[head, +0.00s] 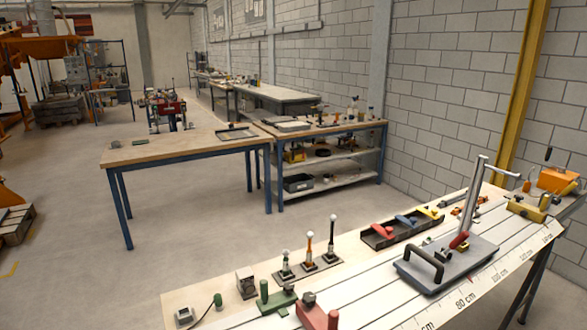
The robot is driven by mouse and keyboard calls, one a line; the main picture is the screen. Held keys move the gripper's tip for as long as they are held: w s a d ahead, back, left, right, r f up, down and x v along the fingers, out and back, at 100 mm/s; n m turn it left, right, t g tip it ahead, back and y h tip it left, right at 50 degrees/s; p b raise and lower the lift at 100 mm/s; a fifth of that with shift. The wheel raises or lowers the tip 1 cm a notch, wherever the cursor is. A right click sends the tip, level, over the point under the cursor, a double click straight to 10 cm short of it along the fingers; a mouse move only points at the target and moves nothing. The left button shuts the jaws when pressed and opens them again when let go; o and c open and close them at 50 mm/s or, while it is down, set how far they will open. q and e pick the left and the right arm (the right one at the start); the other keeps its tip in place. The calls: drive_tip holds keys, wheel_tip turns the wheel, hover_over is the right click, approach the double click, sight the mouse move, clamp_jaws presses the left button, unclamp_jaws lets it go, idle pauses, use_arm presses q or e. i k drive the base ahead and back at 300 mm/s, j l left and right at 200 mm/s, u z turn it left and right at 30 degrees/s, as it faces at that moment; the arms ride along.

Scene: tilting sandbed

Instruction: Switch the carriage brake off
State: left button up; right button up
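A grey carriage plate (470,262) sits on the long pale bench (345,312) at the lower right, above a printed centimetre scale (463,300). It has a black arched handle (425,262) on its near left part and a small red-ended lever (459,240) near its middle. A tall metal post with a side arm (473,195) rises behind the lever. Whether the red lever is the brake, and which way it is set, I cannot tell. Neither of my grippers is in view.
Left of the carriage stand three upright levers (309,248). A dark tray (402,232) with red, blue and yellow handles lies behind it. An orange box (556,180) is at far right.

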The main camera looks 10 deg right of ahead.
sight(461, 237)
drive_tip(key=z, duration=1.2)
